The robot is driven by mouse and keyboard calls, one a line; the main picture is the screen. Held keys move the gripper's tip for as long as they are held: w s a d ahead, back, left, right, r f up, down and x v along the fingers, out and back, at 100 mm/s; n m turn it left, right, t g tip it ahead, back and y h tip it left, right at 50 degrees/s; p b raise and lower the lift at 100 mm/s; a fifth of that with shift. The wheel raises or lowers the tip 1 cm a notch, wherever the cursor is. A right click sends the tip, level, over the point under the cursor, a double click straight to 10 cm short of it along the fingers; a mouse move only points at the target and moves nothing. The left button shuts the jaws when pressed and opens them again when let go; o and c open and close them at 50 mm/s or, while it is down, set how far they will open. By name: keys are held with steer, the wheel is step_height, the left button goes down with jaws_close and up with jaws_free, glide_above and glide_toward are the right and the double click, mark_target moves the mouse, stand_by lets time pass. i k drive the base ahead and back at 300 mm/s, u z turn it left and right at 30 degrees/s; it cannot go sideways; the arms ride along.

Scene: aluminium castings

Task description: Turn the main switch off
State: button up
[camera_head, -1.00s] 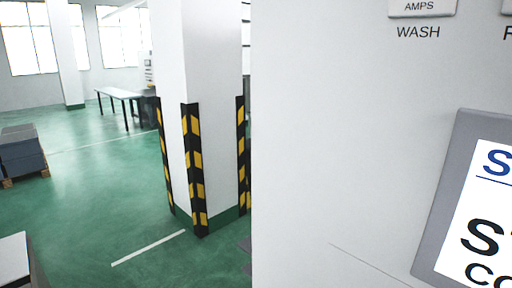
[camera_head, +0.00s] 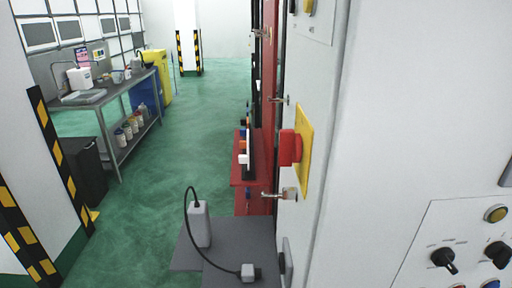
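The main switch appears to be the red handle (camera_head: 290,148) on a yellow plate (camera_head: 305,150), mounted on the side face of the white cabinet (camera_head: 408,100). I see it nearly edge-on, right of the picture's middle. The red handle juts out to the left of the plate. From this angle I cannot tell which position it is turned to. My gripper is not in view.
Metal latches (camera_head: 285,194) stick out near the switch. Below stands a grey surface (camera_head: 235,240) with a cabled grey box (camera_head: 201,224). A control panel with black knobs (camera_head: 443,259) is at lower right. A workbench (camera_head: 125,90) stands left. Green floor between is open.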

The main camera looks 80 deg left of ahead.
mark_target(290, 149)
steer(key=u, duration=3.45)
steer(key=k, duration=0.65)
steer(key=u, duration=1.1)
steer(key=i, duration=1.1)
steer(key=z, duration=0.55)
